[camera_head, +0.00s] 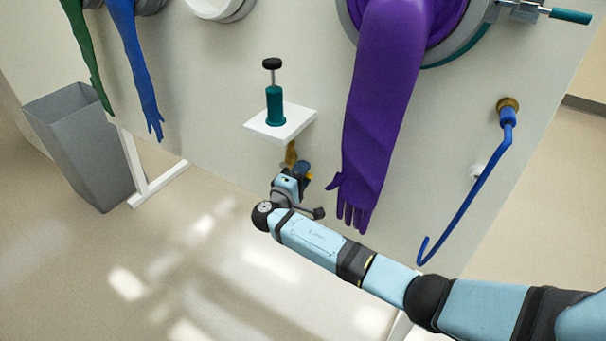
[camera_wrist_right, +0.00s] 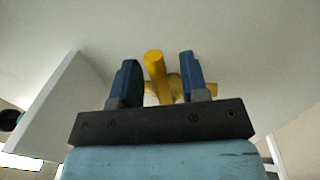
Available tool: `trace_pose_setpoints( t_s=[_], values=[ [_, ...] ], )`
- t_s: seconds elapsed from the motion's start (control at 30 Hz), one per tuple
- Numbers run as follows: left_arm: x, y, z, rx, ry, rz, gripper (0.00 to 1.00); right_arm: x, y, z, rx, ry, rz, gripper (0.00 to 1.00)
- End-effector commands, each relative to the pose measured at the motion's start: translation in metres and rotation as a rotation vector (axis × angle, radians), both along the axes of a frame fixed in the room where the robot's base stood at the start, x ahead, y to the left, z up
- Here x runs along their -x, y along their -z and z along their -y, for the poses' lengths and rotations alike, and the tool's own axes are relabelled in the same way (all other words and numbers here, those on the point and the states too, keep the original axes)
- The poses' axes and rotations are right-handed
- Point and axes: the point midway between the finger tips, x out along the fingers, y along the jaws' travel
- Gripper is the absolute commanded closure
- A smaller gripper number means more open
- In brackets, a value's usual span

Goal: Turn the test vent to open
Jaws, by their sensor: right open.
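The test vent shows in the head view as a small yellow-brass fitting (camera_head: 291,153) on the panel, just below a white shelf. In the right wrist view it is a yellow handle (camera_wrist_right: 154,66) with a crosspiece behind it. My right gripper (camera_head: 303,170) is at the fitting, coming from below. In the wrist view its two dark blue fingers (camera_wrist_right: 160,75) are apart, one on each side of the yellow handle, with visible gaps. The fitting's lower part is hidden by the gripper in the head view. My left gripper is not in view.
The white shelf (camera_head: 281,123) bears a teal hand pump (camera_head: 275,104) just above the gripper. A purple glove (camera_head: 375,110) hangs close on the right. A blue bent pipe (camera_head: 468,190) is farther right. A grey bin (camera_head: 80,145) stands at left; the floor in front is clear.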

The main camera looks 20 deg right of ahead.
Motion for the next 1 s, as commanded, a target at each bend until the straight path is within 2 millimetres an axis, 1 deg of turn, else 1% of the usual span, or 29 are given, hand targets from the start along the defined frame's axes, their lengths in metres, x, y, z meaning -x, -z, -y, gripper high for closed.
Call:
trace_pose_setpoints(
  t_s=[0.3,0.33,0.37,0.4,0.47,0.5,0.77,1.0],
  values=[
    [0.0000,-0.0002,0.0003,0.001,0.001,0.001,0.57,-0.0023,-0.0006,0.0026,-0.001,0.000,0.000,0.59],
    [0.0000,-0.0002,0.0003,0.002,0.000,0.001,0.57,-0.0022,-0.0006,0.0025,-0.001,0.000,0.000,0.61],
    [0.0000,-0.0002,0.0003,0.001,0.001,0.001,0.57,-0.0022,-0.0006,0.0025,-0.001,0.000,0.000,0.68],
    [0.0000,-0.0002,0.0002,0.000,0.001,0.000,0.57,-0.0022,-0.0006,0.0025,-0.001,0.000,0.000,0.77],
    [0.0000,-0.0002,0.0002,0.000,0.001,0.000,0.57,-0.0022,-0.0006,0.0025,-0.001,0.000,-0.001,0.91],
    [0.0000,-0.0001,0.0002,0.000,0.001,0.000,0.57,-0.0021,-0.0005,0.0024,-0.001,0.000,-0.001,1.00],
    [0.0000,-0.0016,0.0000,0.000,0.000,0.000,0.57,-0.0020,-0.0016,0.0022,0.003,-0.002,-0.005,1.00],
    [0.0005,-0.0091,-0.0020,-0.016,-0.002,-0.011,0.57,-0.0021,-0.0102,0.0025,0.051,-0.010,-0.067,1.00]
  ],
)
